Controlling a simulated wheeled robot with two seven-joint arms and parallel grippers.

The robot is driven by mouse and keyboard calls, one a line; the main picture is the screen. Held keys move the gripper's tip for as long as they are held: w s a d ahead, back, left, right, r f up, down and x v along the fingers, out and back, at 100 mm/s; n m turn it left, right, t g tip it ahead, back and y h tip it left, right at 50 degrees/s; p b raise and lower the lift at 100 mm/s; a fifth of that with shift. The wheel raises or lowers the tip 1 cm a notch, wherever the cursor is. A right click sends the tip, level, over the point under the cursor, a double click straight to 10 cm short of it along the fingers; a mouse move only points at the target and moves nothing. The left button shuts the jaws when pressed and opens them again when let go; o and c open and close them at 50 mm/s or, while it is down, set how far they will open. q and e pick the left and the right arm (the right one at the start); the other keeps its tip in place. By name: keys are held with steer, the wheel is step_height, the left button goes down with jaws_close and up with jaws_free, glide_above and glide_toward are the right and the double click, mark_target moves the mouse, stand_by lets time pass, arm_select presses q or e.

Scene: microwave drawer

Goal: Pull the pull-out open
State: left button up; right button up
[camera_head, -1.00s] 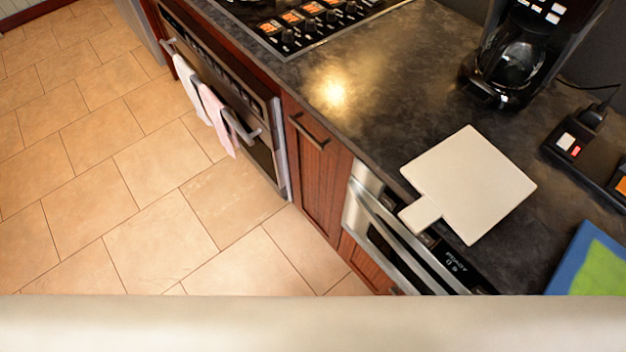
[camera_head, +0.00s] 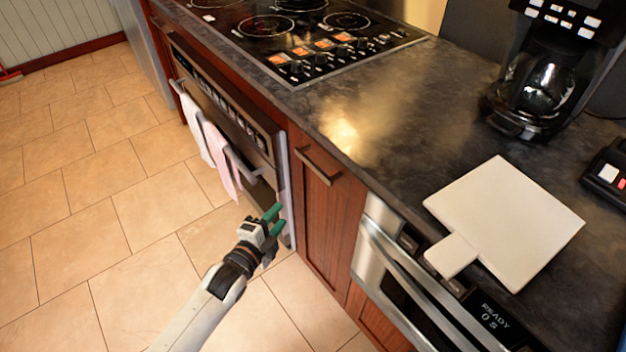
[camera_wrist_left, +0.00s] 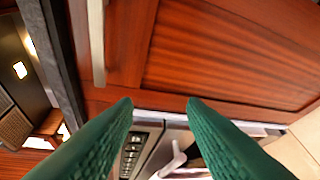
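The pull-out (camera_head: 322,215) is a narrow reddish-brown wooden front under the dark counter, between the oven and the steel microwave drawer. It looks flush with its neighbours. Its bar handle (camera_head: 317,166) is near the top edge. My left gripper (camera_head: 274,221) is in front of the oven's right edge, left of and lower than the handle, apart from it. In the left wrist view, the gripper's green fingers (camera_wrist_left: 158,104) are spread with nothing between them. The handle (camera_wrist_left: 97,45) shows there at upper left and the wooden front (camera_wrist_left: 225,50) fills the upper right. My right gripper is not in view.
The oven (camera_head: 232,115) has towels (camera_head: 222,160) on its bar, close to my left gripper. The microwave drawer (camera_head: 405,280) is to the right. A white board (camera_head: 510,220) and a coffee maker (camera_head: 545,85) are on the counter. The tiled floor (camera_head: 110,240) is clear.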

mark_target(312, 167)
arm_select(q)
step_height(312, 167, up, 7)
steer(key=d+m+t+h, duration=0.1)
steer(key=d+m+h, duration=0.1)
steer(key=d+m, duration=0.1)
steer(key=x, duration=0.7)
steer(key=r+b+x, duration=0.1)
steer(key=x, duration=0.3)
steer(key=shift+w, duration=0.45)
jaws_close()
